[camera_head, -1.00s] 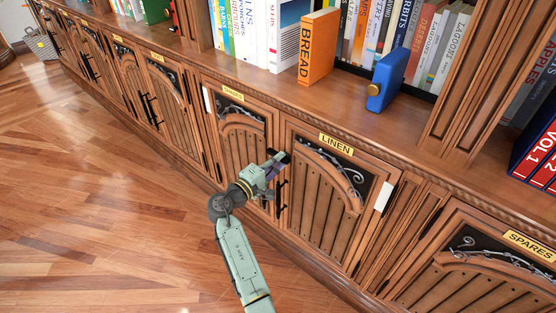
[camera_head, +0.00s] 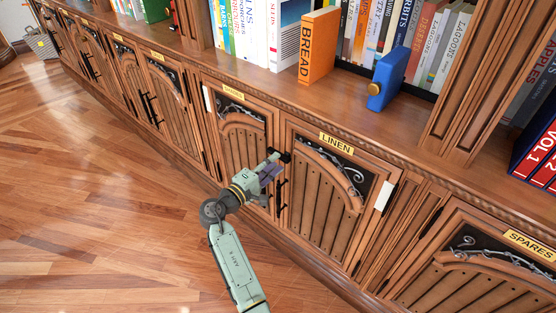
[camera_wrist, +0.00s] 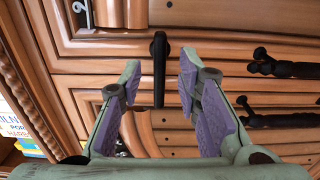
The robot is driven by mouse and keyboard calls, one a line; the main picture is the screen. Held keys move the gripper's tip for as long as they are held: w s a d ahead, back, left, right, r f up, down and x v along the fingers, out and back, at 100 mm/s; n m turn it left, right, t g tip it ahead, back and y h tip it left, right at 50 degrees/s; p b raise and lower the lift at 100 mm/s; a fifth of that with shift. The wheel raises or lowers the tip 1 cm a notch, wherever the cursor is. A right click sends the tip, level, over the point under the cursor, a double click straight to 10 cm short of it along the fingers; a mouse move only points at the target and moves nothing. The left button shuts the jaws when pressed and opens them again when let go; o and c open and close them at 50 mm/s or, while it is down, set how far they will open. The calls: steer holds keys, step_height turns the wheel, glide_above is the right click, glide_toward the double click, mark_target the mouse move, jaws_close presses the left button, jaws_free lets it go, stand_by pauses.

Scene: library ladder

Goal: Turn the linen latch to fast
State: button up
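The linen door (camera_head: 322,205) is a closed wooden cabinet door under a yellow LINEN label (camera_head: 336,144). The black latch (camera_head: 286,157) is at its upper left edge, partly behind my gripper (camera_head: 271,170). In the wrist view the latch (camera_wrist: 159,68) is a dark upright bar in the gap between my two purple-padded fingers. My gripper (camera_wrist: 160,72) is open, with a visible gap on each side of the bar. I cannot tell how deep the bar sits between the fingertips.
Black pull handles (camera_wrist: 285,66) stick out at the right of the wrist view. The shelf above holds an orange BREAD book (camera_head: 317,47) and a blue object (camera_head: 387,79). A SPARES cabinet (camera_head: 480,265) stands at the right. The wooden floor (camera_head: 90,200) at left is clear.

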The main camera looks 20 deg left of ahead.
steer(key=v, duration=0.9)
